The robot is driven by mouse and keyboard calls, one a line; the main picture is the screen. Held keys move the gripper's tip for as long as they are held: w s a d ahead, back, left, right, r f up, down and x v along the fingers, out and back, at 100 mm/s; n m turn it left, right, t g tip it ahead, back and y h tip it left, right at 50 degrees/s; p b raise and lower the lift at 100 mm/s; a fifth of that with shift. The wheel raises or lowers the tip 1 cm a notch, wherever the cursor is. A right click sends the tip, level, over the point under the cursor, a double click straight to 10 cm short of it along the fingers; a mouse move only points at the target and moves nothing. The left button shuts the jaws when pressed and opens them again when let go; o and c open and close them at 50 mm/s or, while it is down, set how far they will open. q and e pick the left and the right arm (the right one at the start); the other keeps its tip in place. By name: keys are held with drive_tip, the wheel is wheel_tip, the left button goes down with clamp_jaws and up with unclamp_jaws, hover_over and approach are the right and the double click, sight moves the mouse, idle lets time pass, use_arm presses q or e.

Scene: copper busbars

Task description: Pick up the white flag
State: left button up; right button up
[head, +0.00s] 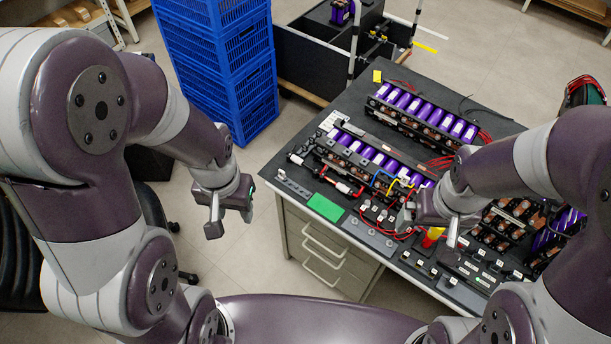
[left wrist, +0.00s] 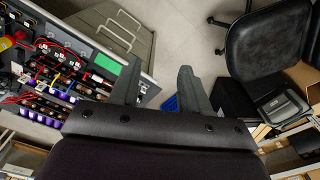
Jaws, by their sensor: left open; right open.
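I cannot pick out a white flag for certain. A small white patch (head: 332,121) lies at the left back edge of the workbench (head: 268,160); it is too small to tell what it is. My left gripper (head: 229,212) is open and empty, in the air left of the bench and above the floor. Its two fingers (left wrist: 160,85) stand apart with nothing between them in the left wrist view. My right gripper (head: 429,222) is open over the front middle of the bench, above cables and small parts. Whether it touches any of them I cannot tell.
Rows of purple battery cells (head: 419,108) with copper bars fill the bench. A green card (head: 325,207) lies at its front left, above drawers (head: 322,246). Stacked blue crates (head: 222,65) stand behind. A black chair (left wrist: 270,50) is on the floor.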

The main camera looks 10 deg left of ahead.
use_arm(q)
drive_tip(key=w+f+m+b, duration=0.2)
drive_tip(key=w+f+b, duration=0.3)
drive_tip(key=w+f, duration=0.7)
drive_tip(key=m+b, duration=0.3)
drive_tip(key=m, duration=1.8)
hover_over(281, 171)
wheel_tip(281, 171, down, 5)
wheel_tip(281, 171, down, 3)
drive_tip(key=b, duration=0.3)
drive_tip(key=shift+s+f+m+g, duration=0.1)
drive_tip(key=shift+m+g, duration=0.2)
drive_tip(key=shift+f+p, duration=0.45)
drive_tip(key=shift+p, duration=0.15)
wheel_tip(281, 171, down, 8)
drive_tip(key=shift+d+r+p, duration=0.1)
drive_tip(key=shift+p, duration=0.65)
drive_tip(key=shift+w+f, duration=0.2)
drive_tip(key=shift+f, duration=0.1)
clamp_jaws()
use_arm(e)
wheel_tip(281, 171, down, 10)
drive_tip(key=shift+w, duration=0.2)
